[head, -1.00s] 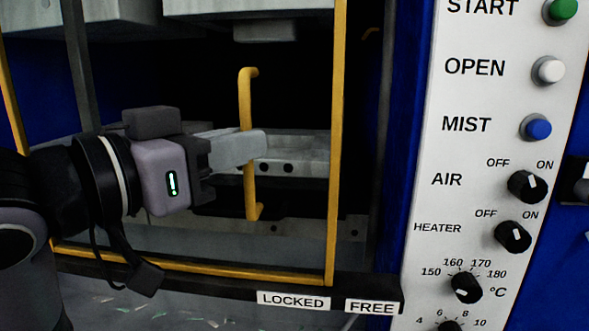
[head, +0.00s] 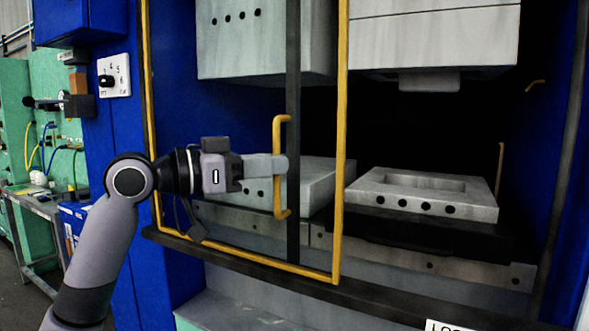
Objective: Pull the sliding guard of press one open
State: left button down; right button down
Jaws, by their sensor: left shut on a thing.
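The sliding guard (head: 341,120) of the press is a yellow frame with a clear pane. It covers the left part of the press opening, and the right part is uncovered. Its yellow upright handle (head: 278,197) stands inside the frame. My left gripper (head: 280,164) is shut on this handle, with the fingers reaching it from the left. My right gripper is not in view.
The lower mould block (head: 420,208) with a rectangular hollow shows in the uncovered opening, under the upper block (head: 435,40). A dark rail (head: 390,302) runs below the guard. A switch plate (head: 114,76) is on the blue post at left.

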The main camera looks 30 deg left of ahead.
pick_arm(q)
jog(key=a, duration=0.8)
jog(key=shift+a+b, duration=0.3)
jog(key=shift+b, duration=0.15)
jog(key=c, duration=1.2)
grip_release()
jog(key=shift+b+v, duration=1.3)
jog(key=shift+v, duration=2.25)
